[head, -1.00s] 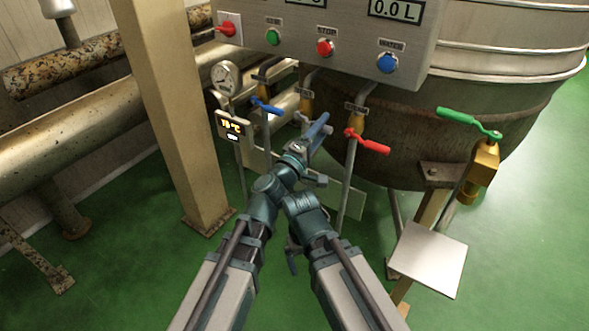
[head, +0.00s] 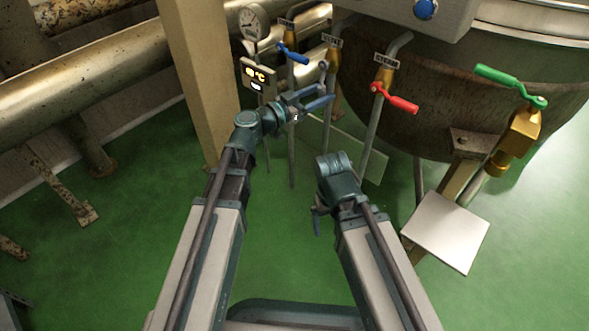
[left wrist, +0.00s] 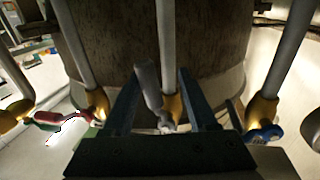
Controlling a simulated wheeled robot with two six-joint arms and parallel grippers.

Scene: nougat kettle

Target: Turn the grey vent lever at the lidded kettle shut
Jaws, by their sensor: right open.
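The grey lever (left wrist: 148,85) sits on a brass valve (left wrist: 171,106) of the middle pipe in front of the kettle (head: 420,115). In the head view only a small grey part of it (head: 323,66) shows; my gripper hides the rest. My left gripper (head: 324,97) is open at this lever. In the left wrist view its two fingers (left wrist: 160,92) stand on either side of the grey handle, with gaps visible; contact cannot be told. My right gripper (head: 316,212) hangs low, apart from the valves, its fingers mostly hidden.
A blue lever (head: 292,53) is left of the grey one and a red lever (head: 397,101) right of it. A green lever (head: 510,85) is on the kettle's outlet. A gauge (head: 252,22), a display (head: 258,75) and a beige post (head: 200,80) stand left. A plate (head: 446,232) is at right.

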